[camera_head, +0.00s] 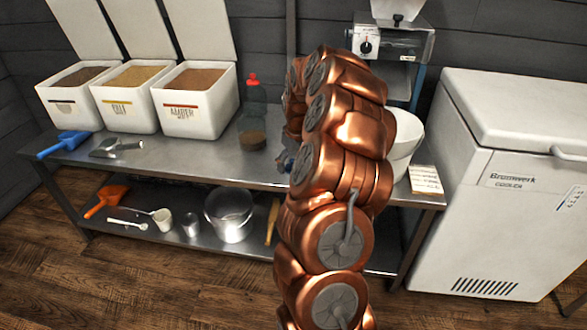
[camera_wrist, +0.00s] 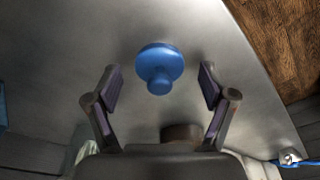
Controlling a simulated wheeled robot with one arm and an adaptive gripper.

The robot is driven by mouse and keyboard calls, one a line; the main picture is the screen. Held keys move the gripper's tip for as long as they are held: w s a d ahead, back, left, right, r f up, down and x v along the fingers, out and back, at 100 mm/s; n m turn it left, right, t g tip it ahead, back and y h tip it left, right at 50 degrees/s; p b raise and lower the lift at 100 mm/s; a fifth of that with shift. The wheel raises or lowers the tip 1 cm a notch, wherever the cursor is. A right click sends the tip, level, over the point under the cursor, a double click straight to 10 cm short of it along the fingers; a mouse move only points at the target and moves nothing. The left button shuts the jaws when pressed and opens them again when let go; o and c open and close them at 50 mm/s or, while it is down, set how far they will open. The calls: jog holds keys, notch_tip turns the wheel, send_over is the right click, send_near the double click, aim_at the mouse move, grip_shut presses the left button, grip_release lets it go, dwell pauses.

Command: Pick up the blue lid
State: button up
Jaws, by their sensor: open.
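The blue lid (camera_wrist: 160,62), round with a knob on top, lies on the bare metal table (camera_wrist: 70,40) in the wrist view. My gripper (camera_wrist: 160,74) is open, with one finger to the left of the lid and one to the right. Both fingers are apart from the lid, and nothing is between them in their grasp. In the head view my copper-coloured arm covers the middle of the table, and I cannot clearly make out the lid or my gripper there.
Three white grain bins (camera_head: 196,105) and a red-capped bottle (camera_head: 252,118) stand left of my arm. A white bucket (camera_head: 405,140) and a card (camera_head: 425,179) are right of it. A white cooler (camera_head: 485,220) stands beyond. The table edge is near the lid's right.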

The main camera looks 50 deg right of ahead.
jog(key=c, duration=1)
jog(key=shift+r, duration=0.1)
jog(key=shift+c, duration=0.2)
